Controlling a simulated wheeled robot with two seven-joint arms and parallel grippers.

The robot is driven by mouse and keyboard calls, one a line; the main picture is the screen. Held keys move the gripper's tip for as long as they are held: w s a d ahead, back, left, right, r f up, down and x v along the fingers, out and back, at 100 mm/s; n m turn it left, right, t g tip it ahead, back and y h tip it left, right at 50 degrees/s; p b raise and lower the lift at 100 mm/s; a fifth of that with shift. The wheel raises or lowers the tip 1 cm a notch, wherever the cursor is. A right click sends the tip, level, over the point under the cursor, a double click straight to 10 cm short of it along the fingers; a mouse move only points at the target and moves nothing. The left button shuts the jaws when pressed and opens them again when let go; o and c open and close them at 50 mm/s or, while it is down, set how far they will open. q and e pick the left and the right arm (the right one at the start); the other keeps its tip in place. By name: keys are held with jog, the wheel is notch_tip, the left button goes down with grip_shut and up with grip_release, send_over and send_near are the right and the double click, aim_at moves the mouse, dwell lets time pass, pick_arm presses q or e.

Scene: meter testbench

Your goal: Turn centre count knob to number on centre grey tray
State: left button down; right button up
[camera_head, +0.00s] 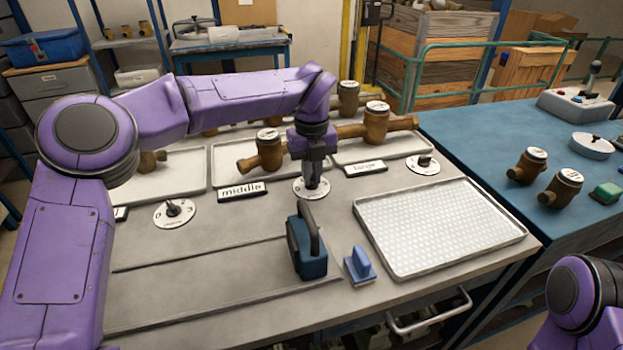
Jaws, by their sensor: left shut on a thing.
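The centre knob's round white dial (300,193) lies on the bench in front of the trays. My left gripper (313,184) points straight down over this dial and is shut on its knob, which the fingers mostly hide. The centre grey tray (222,178) stands behind the "middle" label (242,191). A bronze meter (266,150) with a white top is on it. My arm covers the tray's back part, so I cannot tell how many meters are there. My right arm shows at the bottom right corner, its gripper out of view.
A left dial (174,211) and a right dial (422,165) flank the centre one. A teal handled device (307,247) and a blue block (359,265) stand in front. A white perforated tray (440,225) lies right. Meters (376,122) stand behind the "large" label (366,168).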

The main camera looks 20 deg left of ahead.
pick_arm(q)
jog(key=n+b, duration=0.2)
jog(key=n, duration=0.1)
jog(key=shift+f, duration=0.25)
jog(key=shift+r+n+b, duration=0.1)
jog(key=shift+n+b, duration=0.85)
jog(key=shift+n, duration=0.45)
jog(key=c, duration=1.2)
grip_release()
jog(key=shift+w+a, duration=0.1)
jog(key=shift+a, duration=0.05)
jog(key=shift+o, duration=0.2)
notch_tip(320, 180, up, 11)
jog(key=p, duration=0.2)
jog(key=shift+f, duration=0.2)
